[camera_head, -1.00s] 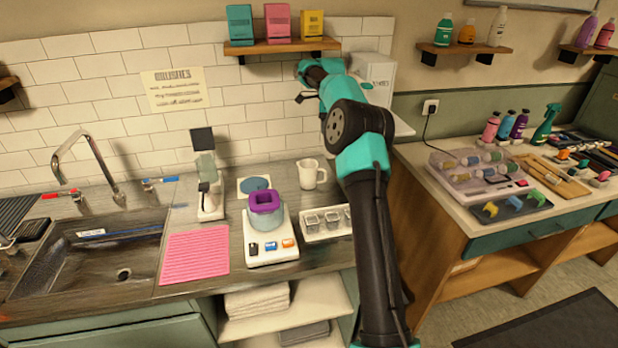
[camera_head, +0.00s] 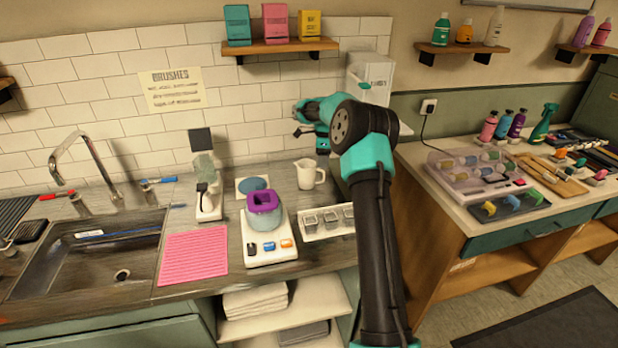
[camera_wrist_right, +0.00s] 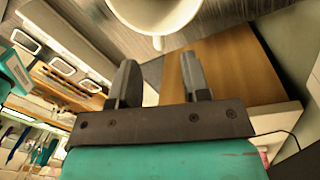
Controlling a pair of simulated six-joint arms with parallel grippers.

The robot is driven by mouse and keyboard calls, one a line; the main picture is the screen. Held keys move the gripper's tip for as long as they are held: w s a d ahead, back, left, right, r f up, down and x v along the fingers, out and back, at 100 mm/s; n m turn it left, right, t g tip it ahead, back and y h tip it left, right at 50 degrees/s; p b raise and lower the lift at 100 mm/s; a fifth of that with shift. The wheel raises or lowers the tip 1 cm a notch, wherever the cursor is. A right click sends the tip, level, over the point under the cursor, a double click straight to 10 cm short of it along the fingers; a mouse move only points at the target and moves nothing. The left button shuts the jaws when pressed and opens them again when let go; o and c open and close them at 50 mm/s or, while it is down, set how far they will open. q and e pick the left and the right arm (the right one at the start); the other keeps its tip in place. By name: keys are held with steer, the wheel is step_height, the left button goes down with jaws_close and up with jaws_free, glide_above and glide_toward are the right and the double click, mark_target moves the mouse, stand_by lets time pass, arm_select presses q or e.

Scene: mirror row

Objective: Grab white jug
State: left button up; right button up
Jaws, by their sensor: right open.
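The white jug (camera_head: 306,176) stands upright on the dark counter near the tiled wall, its handle toward the right. In the right wrist view the jug (camera_wrist_right: 155,14) is cut off by the top edge, just beyond the fingertips. My right gripper (camera_head: 299,122) is above the jug in the head view, pointing left. Its two fingers (camera_wrist_right: 160,74) are apart with nothing between them, and the jug is not between them. My left gripper is out of view.
A white tray with small cups (camera_head: 328,236) is in front of the jug. A white device with a purple-rimmed pot (camera_head: 270,250) and a blue disc on a pale mat (camera_head: 253,184) are to its left. A wall shelf (camera_head: 280,47) hangs above.

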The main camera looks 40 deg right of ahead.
mark_target(323, 171)
steer(key=shift+a+f, duration=0.15)
steer(key=shift+f, duration=1.15)
steer(key=shift+a+f, duration=0.1)
steer(key=shift+f, duration=1.2)
steer(key=shift+s, duration=0.1)
jaws_close()
